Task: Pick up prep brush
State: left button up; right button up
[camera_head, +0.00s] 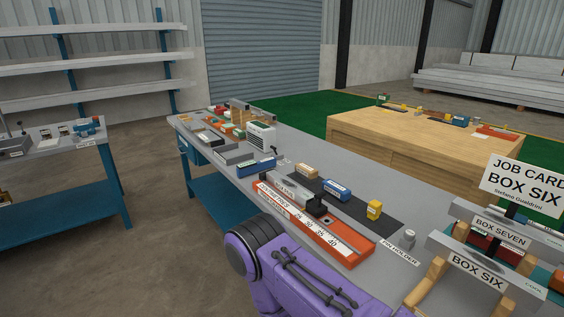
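I cannot pick out the prep brush for certain among the small items on the long grey workbench (350,160). A dark mat (345,207) on the bench holds a wooden block (307,171), a blue block (337,189) and a yellow block (375,209). A blue item (257,166) lies to their left, with a small dark item (277,153) behind it. A purple arm link of mine crosses the bottom middle and hides part of the bench's near edge. Neither gripper is in view.
An orange tray with a centimetre scale (345,245) lies along the near edge. A small grey cylinder (407,239) stands by the pin holder label. Labelled rails on wooden supports (478,270) crowd the right. A wooden table (420,145) stands behind.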

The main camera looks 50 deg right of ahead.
aim_at(306, 172)
jog(key=i, duration=3.35)
jog(key=z, duration=2.9)
